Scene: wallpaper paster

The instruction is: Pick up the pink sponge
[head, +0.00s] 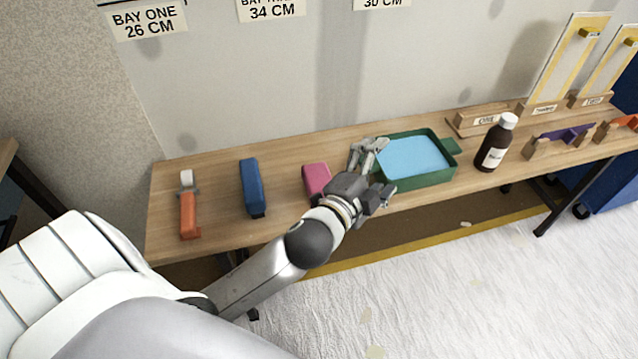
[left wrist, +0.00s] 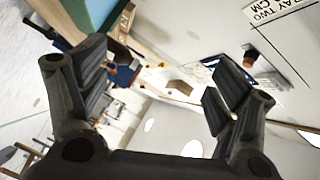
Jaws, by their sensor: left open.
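The pink sponge (head: 316,177) lies on the wooden bench, left of the green tray. My left gripper (head: 377,170) is just to the right of the sponge, over the near left edge of the tray. My wrist hides the sponge's near right part. The gripper is open; in the left wrist view its two dark fingers (left wrist: 160,90) stand wide apart with nothing between them. The sponge does not show in the left wrist view. My right gripper is not in view.
The wooden bench (head: 215,190) also holds an orange-handled scraper (head: 189,212), a blue block (head: 251,187), the green tray (head: 440,177) with blue liquid, and a brown bottle (head: 494,146). Wooden holders stand farther right. Bare bench lies between blue block and sponge.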

